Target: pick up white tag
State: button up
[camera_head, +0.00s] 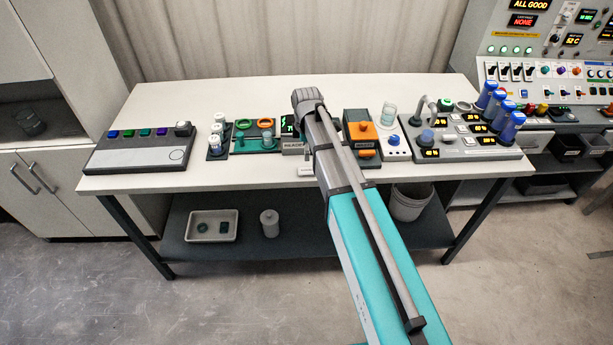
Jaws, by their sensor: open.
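My arm reaches from the bottom right over the table. My gripper (308,98) is at its far end, above the middle of the table; it is open, and its fingers are mostly hidden by my wrist. I cannot make out a white tag for certain. A small pale piece (307,167) lies near the table's front edge, just left of my arm, partly covered by it. It is too small to tell whether it is the tag.
The white table (240,98) holds a dark button panel (138,150), a teal holder (255,143), an orange device (362,132) and a grey console with blue-capped cylinders (470,142). The lower shelf bears a white tray (213,238) and a jar (269,222). The table's back strip is clear.

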jog(key=b, duration=0.4)
send_over(306, 170)
jog(key=shift+s+f, duration=0.2)
jog(key=shift+f, duration=0.95)
jog(key=shift+s+f, duration=0.15)
jog(key=shift+f, duration=0.95)
jog(key=shift+f, duration=0.1)
jog(key=f+b, duration=0.2)
jog(key=b, duration=0.1)
jog(key=shift+w+f, duration=0.3)
jog(key=shift+f, duration=0.1)
jog(key=shift+f+b, duration=1.1)
jog(key=c, duration=1.1)
jog(key=shift+r, duration=0.1)
